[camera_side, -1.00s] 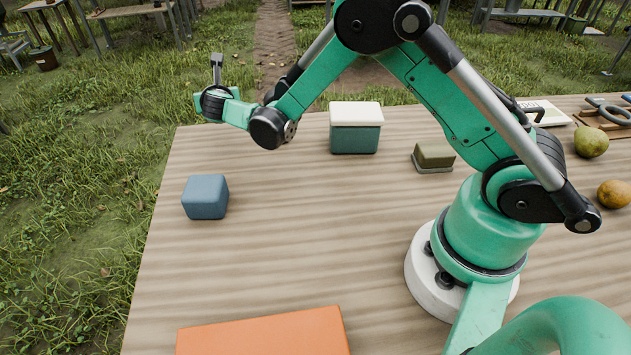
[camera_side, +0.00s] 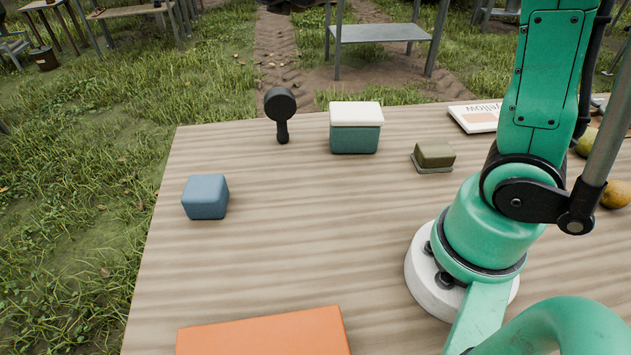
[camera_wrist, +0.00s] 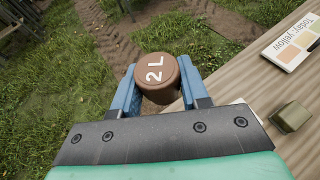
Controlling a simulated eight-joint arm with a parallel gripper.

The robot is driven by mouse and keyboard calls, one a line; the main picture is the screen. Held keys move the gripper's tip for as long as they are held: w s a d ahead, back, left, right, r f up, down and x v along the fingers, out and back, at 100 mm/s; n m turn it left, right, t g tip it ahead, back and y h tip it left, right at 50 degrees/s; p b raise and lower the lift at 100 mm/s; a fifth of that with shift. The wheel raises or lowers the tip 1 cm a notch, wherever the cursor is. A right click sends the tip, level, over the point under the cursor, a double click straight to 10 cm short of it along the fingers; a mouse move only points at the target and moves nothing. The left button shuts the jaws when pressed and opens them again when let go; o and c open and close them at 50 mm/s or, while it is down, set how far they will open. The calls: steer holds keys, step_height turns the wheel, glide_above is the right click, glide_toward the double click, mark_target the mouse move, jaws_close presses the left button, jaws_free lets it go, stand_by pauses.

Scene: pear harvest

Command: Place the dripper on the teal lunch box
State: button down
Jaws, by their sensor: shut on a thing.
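The teal lunch box (camera_side: 355,138) with its white lid stands closed at the back middle of the table in the side view, its lid bare. My gripper (camera_wrist: 158,88) shows in the wrist view, its two blue fingers shut on a brown rounded object (camera_wrist: 157,72) marked "2 L". The fingers grip it from both sides, and its lower part is hidden. I cannot tell for sure whether this is the dripper. In the side view my gripper and the held object are out of clear sight, above the top edge.
A black paddle-shaped item (camera_side: 281,112) stands left of the lunch box. A blue block (camera_side: 205,196) is at left, an orange box (camera_side: 265,334) in front. The table's middle is clear.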

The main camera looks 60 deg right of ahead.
mark_target(356, 110)
steer(key=s+d+r+m+g, duration=0.3)
steer(key=s+m+g, duration=0.35)
steer(key=s, duration=0.45)
steer(key=shift+n, duration=0.45)
step_height(356, 110, down, 19)
steer(key=shift+a+f, duration=0.15)
steer(key=shift+c, duration=2.2)
jaws_free()
steer(key=shift+f, duration=0.1)
